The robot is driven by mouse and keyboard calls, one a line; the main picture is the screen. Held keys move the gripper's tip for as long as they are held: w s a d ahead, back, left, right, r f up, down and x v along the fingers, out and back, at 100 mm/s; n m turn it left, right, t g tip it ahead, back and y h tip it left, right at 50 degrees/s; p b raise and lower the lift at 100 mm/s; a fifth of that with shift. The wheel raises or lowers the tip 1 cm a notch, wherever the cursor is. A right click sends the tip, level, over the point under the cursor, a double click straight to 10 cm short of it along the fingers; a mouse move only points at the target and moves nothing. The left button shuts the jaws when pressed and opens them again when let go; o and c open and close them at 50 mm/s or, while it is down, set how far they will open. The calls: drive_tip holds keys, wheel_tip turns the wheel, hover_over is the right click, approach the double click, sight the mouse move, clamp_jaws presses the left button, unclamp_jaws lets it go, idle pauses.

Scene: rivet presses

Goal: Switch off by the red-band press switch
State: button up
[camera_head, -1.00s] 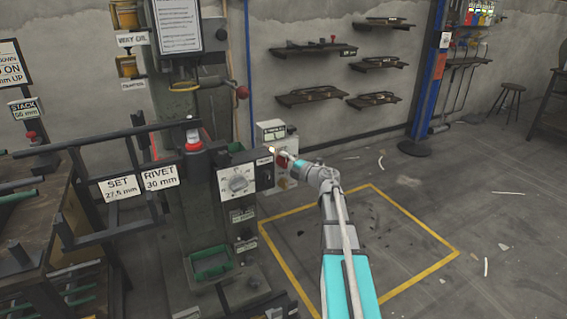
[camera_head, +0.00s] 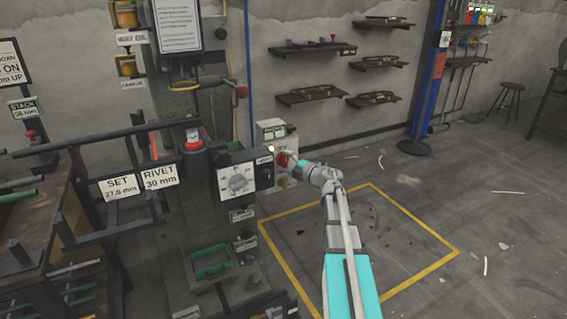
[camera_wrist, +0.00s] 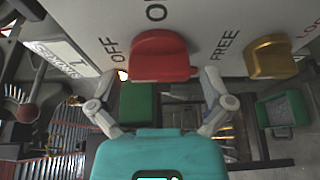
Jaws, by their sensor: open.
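The red switch handle (camera_wrist: 160,58) fills the upper middle of the wrist view. It sits on a pale panel (camera_wrist: 215,25), under a partly cut-off "O..." label, with "OFF" to its left and "FREE" to its right. I cannot tell which position it points to. My gripper (camera_wrist: 160,88) is open, one finger at each lower side of the handle, with nothing held between them. In the head view my gripper (camera_head: 291,161) is at the light switch box (camera_head: 276,132) beside the press, next to the red handle (camera_head: 282,159). The fingers are too small there to judge contact.
A gold knob (camera_wrist: 271,57) is on the same panel, right of "FREE". The press (camera_head: 205,215) with a white dial (camera_head: 237,182) and a red band (camera_head: 194,144) stands left of the box. Yellow-outlined floor (camera_head: 375,235) lies to the right, mostly clear.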

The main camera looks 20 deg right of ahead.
drive_tip(key=v, duration=1.1)
idle(0.5)
